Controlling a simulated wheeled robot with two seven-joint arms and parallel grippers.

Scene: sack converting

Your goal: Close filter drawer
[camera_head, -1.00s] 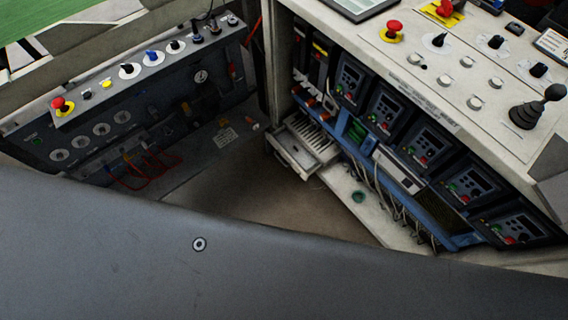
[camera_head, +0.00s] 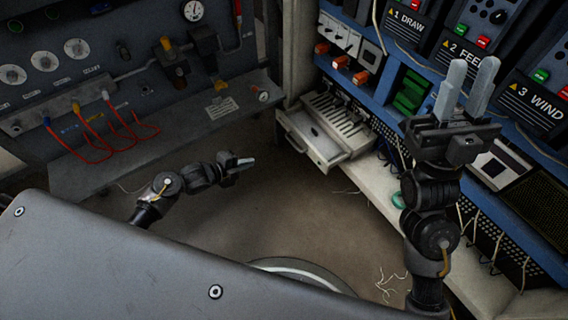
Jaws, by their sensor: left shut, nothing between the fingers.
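The filter drawer (camera_head: 308,128) is a pale drawer low in the blue-framed cabinet, just right of the centre of the head view. It sticks out from the cabinet, with a slatted grille showing behind its front part. My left gripper (camera_head: 246,162) is shut and empty, left of the drawer and apart from it. My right gripper (camera_head: 472,72) points upward with its fingers apart and nothing between them. It is to the right of the drawer, in front of the drive modules, and apart from the drawer.
A pale ledge (camera_head: 378,187) runs below the drawer, with loose wires hanging near it. Drive modules (camera_head: 465,50) labelled DRAW, FEED and WIND line the right. A grey panel (camera_head: 90,60) with gauges and red hoses (camera_head: 98,142) stands left. The floor (camera_head: 275,215) between is open.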

